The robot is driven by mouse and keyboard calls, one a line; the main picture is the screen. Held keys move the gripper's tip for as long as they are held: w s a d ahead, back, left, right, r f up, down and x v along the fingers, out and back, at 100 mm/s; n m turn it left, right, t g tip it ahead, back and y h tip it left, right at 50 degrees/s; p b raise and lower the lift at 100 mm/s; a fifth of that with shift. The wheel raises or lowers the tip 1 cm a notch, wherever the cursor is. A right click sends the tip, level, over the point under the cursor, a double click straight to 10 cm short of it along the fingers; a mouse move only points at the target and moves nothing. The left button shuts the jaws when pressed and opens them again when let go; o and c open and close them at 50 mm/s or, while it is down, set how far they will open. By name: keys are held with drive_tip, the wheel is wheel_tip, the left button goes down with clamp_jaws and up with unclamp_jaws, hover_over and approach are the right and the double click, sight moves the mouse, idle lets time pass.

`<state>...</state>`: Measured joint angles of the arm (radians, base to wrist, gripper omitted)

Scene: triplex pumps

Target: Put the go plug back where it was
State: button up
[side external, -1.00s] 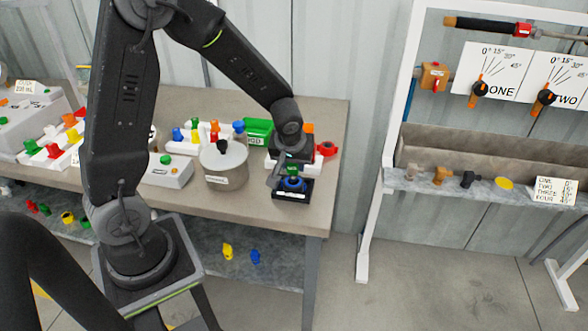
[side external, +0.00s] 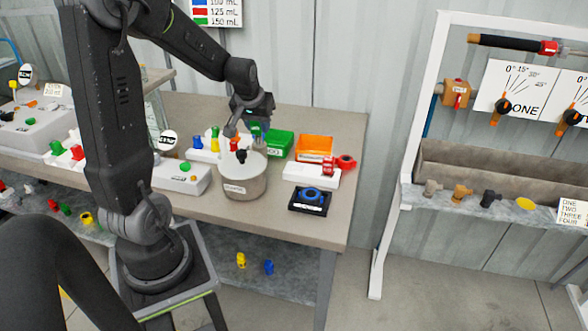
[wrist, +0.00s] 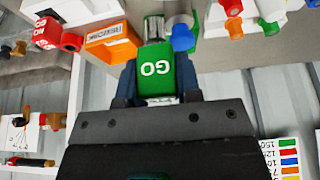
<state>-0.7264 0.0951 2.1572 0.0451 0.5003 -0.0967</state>
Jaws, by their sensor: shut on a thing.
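The go plug (wrist: 155,72) has a green block handle marked GO. My gripper (wrist: 155,88) is shut on this handle, with a dark finger on each side. In the side view my gripper (side external: 246,128) is raised over the bench behind the grey pot, and only a bit of green shows at it. A white block (side external: 311,175) stands on the bench at right, with the red no-go plug (side external: 344,162) at its right end. The red plug also shows in the wrist view (wrist: 58,36). A blue ring (side external: 311,194) sits in a black tray (side external: 308,208) in front of the block.
A green bin (side external: 279,146) and an orange bin (side external: 314,143) stand behind the white block. A grey pot (side external: 243,181) with a black-knobbed lid stands left of the tray. Coloured pegs on white stands are farther left. The bench's right edge is near the tray.

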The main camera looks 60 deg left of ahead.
drive_tip(key=a, duration=0.2)
hover_over(299, 164)
drive_tip(key=s+d, duration=0.1)
wheel_tip(299, 164, down, 7)
drive_tip(key=shift+f, duration=2.05)
drive_tip(key=o, duration=1)
drive_tip(key=shift+f, duration=0.1)
drive_tip(key=shift+c, duration=0.2)
